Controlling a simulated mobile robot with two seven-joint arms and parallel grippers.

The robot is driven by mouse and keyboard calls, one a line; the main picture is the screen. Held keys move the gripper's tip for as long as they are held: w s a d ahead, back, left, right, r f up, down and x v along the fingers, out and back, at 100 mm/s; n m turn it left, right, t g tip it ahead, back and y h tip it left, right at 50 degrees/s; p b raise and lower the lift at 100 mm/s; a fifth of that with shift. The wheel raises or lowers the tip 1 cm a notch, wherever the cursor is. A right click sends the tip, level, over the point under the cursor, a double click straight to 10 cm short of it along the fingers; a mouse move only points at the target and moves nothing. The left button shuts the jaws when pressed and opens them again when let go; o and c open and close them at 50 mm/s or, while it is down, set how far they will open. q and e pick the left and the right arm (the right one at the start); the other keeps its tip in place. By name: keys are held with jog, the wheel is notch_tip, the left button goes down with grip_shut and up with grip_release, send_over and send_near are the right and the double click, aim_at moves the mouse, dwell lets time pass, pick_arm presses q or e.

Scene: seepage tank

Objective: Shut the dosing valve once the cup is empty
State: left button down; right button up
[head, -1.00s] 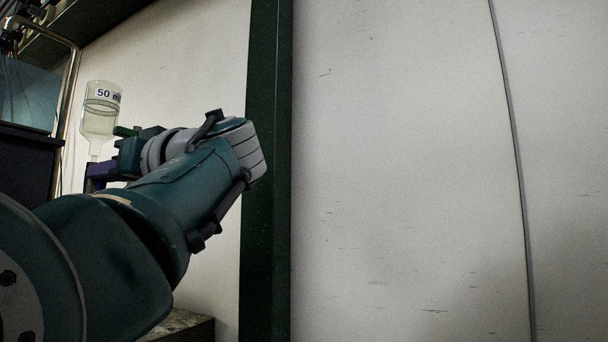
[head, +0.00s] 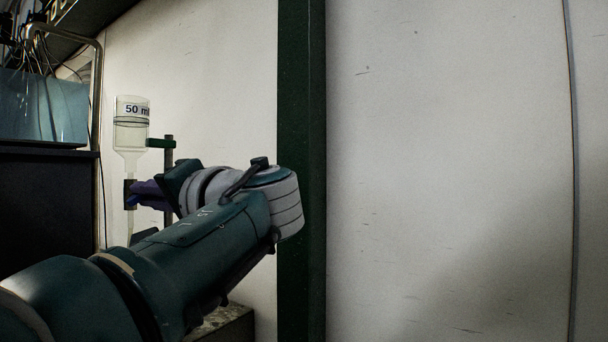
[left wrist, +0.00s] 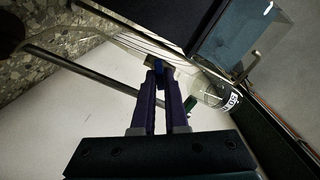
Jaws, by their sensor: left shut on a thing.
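A clear cup (head: 131,136) marked "50 ml" stands upright at the left, narrowing into a thin stem. A dark line crosses it below the label; I cannot tell for sure how much liquid it holds. The dosing valve (head: 129,193) is a small dark body on the stem. My left gripper (head: 136,194) has its purple fingers at the valve. The cup also shows there (left wrist: 208,90), right of the fingers. My right gripper is not in view.
A green clamp (head: 160,143) on a metal rod (head: 168,158) holds the cup. A bluish tank (head: 42,108) stands on a dark base (head: 45,200) at the left. A dark green post (head: 301,120) rises mid-picture. A speckled ledge (head: 228,320) lies below my arm.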

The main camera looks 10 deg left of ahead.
pick_arm(q)
jog(key=shift+f+m+p, duration=0.15)
jog(key=shift+m+p, duration=1.65)
jog(key=shift+m, duration=1.4)
jog(key=c, duration=0.9)
grip_release()
jog(key=shift+c, duration=0.2)
jog(key=v, duration=1)
jog(key=shift+p, duration=0.4)
jog(key=shift+w+d, duration=0.1)
